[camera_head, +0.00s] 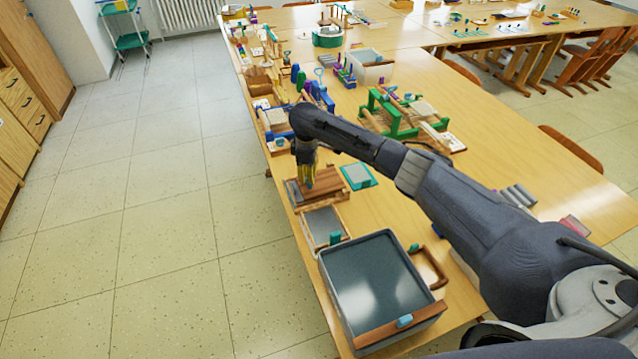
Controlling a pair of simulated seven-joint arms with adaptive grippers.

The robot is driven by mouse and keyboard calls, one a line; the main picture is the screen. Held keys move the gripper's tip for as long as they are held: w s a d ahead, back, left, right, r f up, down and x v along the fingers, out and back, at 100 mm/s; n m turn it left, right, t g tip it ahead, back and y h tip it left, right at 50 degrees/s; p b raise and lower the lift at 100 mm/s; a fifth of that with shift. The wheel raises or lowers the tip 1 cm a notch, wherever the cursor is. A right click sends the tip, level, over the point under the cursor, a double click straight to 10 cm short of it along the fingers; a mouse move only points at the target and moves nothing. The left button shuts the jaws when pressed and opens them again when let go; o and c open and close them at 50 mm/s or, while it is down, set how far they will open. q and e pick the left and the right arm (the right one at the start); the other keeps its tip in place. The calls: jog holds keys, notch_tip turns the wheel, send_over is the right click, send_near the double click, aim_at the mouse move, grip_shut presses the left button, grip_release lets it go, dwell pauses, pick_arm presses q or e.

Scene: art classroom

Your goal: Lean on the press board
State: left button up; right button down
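A brown wooden board (330,185), which looks like the press board, lies near the left edge of the long table. My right arm reaches in from the lower right, and my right gripper (307,182) points down at this board. Its fingertips are at or just above the board's surface; I cannot tell whether they touch. The fingers look close together, but they are too small to tell open from shut. The gripper hides part of the board. My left gripper is not in view.
A shallow framed tray (323,222) and a large grey tub (326,262) stand nearer on the table. A teal-framed screen (371,181) lies right of the board. A green-framed rack (372,118) and several tools crowd behind. Floor is clear left of the table.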

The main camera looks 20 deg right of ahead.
jog(key=shift+r, duration=3.45)
